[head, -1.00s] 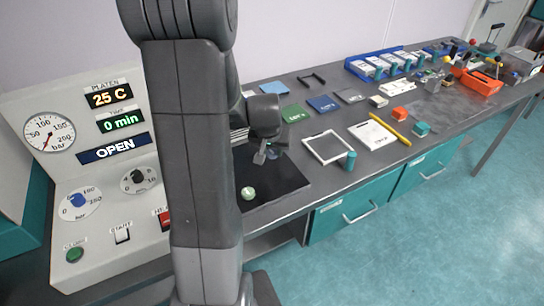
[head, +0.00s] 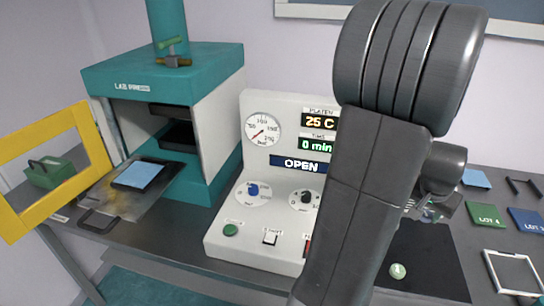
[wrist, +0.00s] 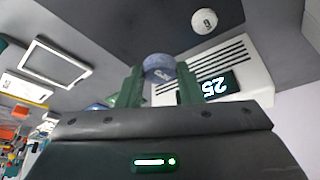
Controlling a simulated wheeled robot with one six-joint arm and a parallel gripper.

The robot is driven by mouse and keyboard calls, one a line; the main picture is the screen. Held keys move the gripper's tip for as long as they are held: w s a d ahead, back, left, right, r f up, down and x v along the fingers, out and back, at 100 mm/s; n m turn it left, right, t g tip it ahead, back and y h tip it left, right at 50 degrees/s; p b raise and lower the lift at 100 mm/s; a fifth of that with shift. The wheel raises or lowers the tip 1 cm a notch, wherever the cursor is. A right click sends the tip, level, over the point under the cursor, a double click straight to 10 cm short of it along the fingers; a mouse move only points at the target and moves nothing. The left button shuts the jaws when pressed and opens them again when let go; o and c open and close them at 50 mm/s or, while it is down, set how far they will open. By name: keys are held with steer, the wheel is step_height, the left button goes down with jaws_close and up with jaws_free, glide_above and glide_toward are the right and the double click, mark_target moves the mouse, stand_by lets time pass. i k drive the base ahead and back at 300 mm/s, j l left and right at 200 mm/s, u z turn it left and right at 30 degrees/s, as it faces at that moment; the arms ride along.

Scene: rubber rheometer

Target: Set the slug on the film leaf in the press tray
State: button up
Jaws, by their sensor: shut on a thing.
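My gripper (head: 428,214) is partly hidden behind my own arm in the head view, above the dark mat at the right. In the wrist view its green fingers (wrist: 160,84) are shut on a blue-grey round slug (wrist: 159,67), which has a pale mark on its face. The light blue film leaf (head: 139,175) lies flat on a dark plate in the press tray (head: 122,205), at the left of the head view. The tray sticks out of the front of the teal press (head: 205,75). The gripper is well to the right of the tray, past the control panel.
The white control panel (head: 262,190) reads OPEN and 25 C and stands between press and gripper. A pale disc (head: 397,271) lies on the dark mat (head: 425,255).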

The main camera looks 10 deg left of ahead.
mark_target(138, 172)
steer(key=j+u, duration=0.1)
steer(key=u, duration=0.65)
steer(key=j+u, duration=0.15)
steer(key=u, duration=0.25)
steer(key=j+u, duration=0.1)
steer(key=u, duration=0.3)
